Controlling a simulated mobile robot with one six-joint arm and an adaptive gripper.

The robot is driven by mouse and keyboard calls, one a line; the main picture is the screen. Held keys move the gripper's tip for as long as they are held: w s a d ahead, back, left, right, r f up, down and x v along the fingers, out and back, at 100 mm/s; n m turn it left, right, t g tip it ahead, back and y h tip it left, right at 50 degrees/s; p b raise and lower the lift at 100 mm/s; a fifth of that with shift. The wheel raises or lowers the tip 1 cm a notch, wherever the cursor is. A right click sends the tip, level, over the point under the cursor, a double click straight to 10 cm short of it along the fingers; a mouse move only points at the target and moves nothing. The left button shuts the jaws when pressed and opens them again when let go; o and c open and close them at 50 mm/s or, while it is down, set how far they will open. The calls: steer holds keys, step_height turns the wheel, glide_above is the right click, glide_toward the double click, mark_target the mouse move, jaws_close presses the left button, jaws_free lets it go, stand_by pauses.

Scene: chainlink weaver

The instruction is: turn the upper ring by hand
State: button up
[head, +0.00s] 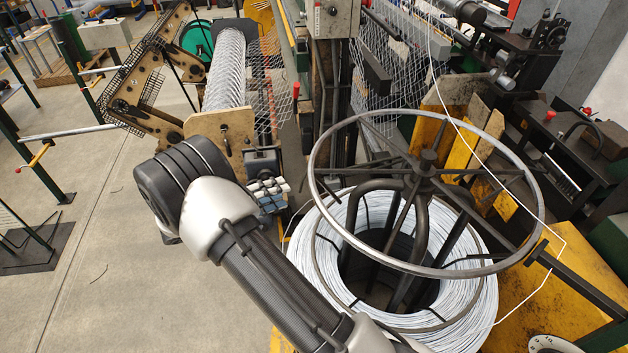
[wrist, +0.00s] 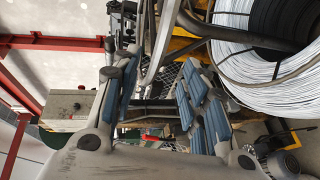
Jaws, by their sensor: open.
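The upper ring (head: 312,165) is a large grey metal hoop with dark spokes, lying roughly level above the wire coil in the head view. My gripper (head: 268,190) is just left of the ring's left side, with a small gap of floor and machine between them in that view. In the wrist view, my gripper (wrist: 160,92) has its blue-grey padded fingers spread wide with nothing held. A grey tube, which looks like part of the ring (wrist: 163,40), runs down from the top towards the space between the fingers. I cannot tell whether it touches a finger.
A coil of white wire (head: 470,305) sits under the ring around a dark stand. A wire strand (head: 490,165) crosses over the ring on the right. A mesh roll (head: 226,75) and machine post (head: 330,90) stand behind my gripper. Concrete floor (head: 90,270) is clear at left.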

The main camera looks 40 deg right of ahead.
mark_target(314, 183)
steer(key=d, duration=0.4)
steer(key=d+f+p, duration=0.1)
steer(key=d, duration=0.3)
steer(key=d+f+p, duration=0.1)
steer(key=d, duration=0.3)
steer(key=shift+s+f, duration=0.1)
steer(key=shift+s, duration=0.2)
jaws_close()
